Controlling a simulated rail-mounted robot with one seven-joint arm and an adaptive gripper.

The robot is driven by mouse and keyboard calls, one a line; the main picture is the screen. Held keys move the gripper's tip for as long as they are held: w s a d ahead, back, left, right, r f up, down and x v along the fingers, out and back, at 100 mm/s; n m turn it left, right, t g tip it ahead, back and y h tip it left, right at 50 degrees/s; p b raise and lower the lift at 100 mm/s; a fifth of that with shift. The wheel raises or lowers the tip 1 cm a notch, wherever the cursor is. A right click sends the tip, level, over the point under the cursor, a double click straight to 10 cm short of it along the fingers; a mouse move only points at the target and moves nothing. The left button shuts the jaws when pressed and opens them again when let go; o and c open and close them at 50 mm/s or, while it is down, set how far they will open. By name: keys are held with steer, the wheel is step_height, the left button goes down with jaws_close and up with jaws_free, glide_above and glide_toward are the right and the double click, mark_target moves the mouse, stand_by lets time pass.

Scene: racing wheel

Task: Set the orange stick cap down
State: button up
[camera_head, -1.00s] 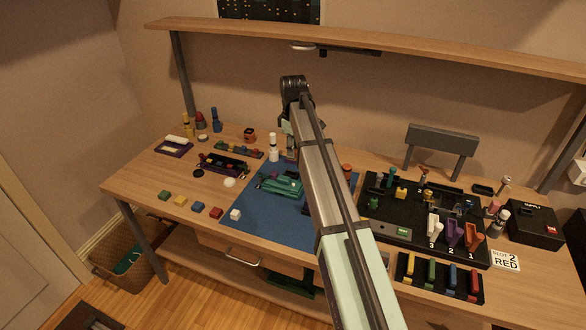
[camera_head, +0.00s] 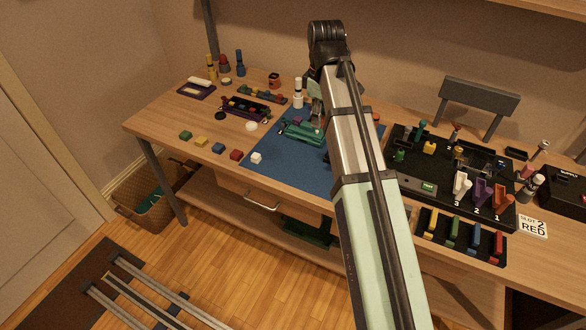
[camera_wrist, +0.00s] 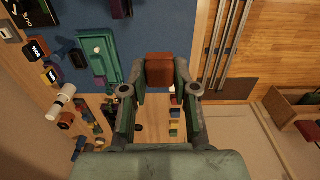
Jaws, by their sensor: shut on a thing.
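The orange stick cap (camera_wrist: 160,70) shows in the wrist view as an orange-brown block between the two finger pads. My gripper (camera_wrist: 158,82) is shut on it, one finger on each side. The cap appears to be held above the bench, over the edge of the blue mat (camera_wrist: 185,22), though its exact height is hard to judge. In the head view, my arm hides the cap and most of my gripper (camera_head: 316,95).
A green tray (camera_head: 302,131) sits on the blue mat. Coloured cubes (camera_head: 218,148) line the front left of the bench. A black board (camera_head: 410,158) with upright holders stands on the right.

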mark_target(315, 176)
steer(key=shift+s+f, duration=0.35)
steer(key=shift+s, duration=0.25)
step_height(315, 176, down, 20)
steer(key=p, duration=0.2)
steer(key=shift+r+p, duration=0.25)
steer(key=shift+p, duration=0.15)
steer(key=shift+f, duration=0.1)
steer(key=o, duration=0.7)
step_height(315, 176, up, 12)
steer(key=shift+r+b, duration=0.15)
steer(key=shift+b, duration=0.65)
